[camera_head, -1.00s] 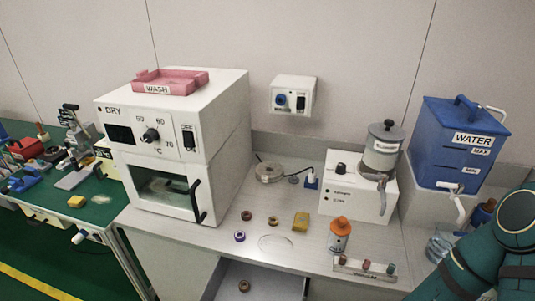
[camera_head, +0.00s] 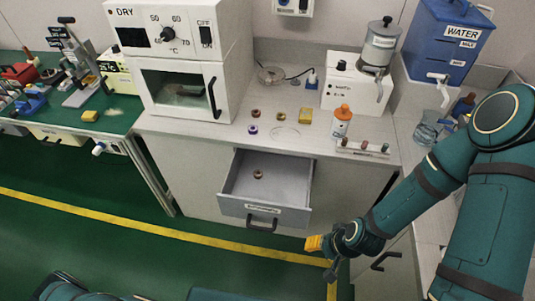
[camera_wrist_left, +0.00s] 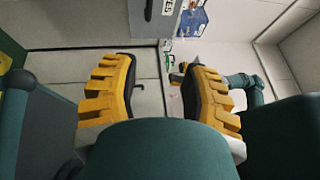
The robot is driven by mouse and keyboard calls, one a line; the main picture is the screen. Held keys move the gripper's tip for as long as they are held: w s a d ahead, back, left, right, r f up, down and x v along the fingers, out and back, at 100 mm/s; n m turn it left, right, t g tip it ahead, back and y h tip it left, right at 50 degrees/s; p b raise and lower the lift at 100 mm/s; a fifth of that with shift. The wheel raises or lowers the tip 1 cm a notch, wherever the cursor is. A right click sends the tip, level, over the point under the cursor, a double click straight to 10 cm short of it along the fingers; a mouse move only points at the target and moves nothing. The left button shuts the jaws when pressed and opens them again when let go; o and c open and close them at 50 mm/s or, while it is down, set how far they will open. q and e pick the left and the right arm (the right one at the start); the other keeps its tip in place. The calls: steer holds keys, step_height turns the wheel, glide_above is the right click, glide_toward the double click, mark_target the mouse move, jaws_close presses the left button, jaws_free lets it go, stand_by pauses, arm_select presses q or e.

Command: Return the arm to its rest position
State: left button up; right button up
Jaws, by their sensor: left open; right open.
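My right arm comes in from the right in the head view, teal with dark bands. It reaches down past the counter front, and its yellow right gripper (camera_head: 314,243) hangs beside the open drawer's front right corner, clear of it and empty. The small size of its fingers there hides the gap between them. My left gripper (camera_wrist_left: 160,90) shows in the left wrist view with its two yellow ribbed fingers wide apart and nothing between them. In the head view only a piece of my left arm shows at the bottom left edge.
The grey drawer (camera_head: 236,207) stands pulled out with a brown ring (camera_head: 258,174) in it. Green floor lies free at the left.

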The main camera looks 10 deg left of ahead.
arm_select(q)
steer(key=d+r+m+g+h, duration=0.2)
steer(key=d+m+g+h, duration=0.15)
steer(key=m+g, duration=0.6)
steer(key=d+r+m+g+h, duration=0.2)
steer(key=d+m+g+h, duration=0.15)
steer(key=m+g, duration=0.6)
steer(key=w+d+r+m+t+y, duration=0.1)
steer(key=w+r+m+y, duration=0.3)
steer(key=m, duration=0.9)
steer(key=w+d+r+m+t+y, duration=0.1)
steer(key=w+r+m+y, duration=0.3)
steer(key=w+m+y, duration=0.4)
steer(key=w+m+t, duration=0.1)
steer(key=w+m, duration=0.2)
steer(key=m, duration=0.3)
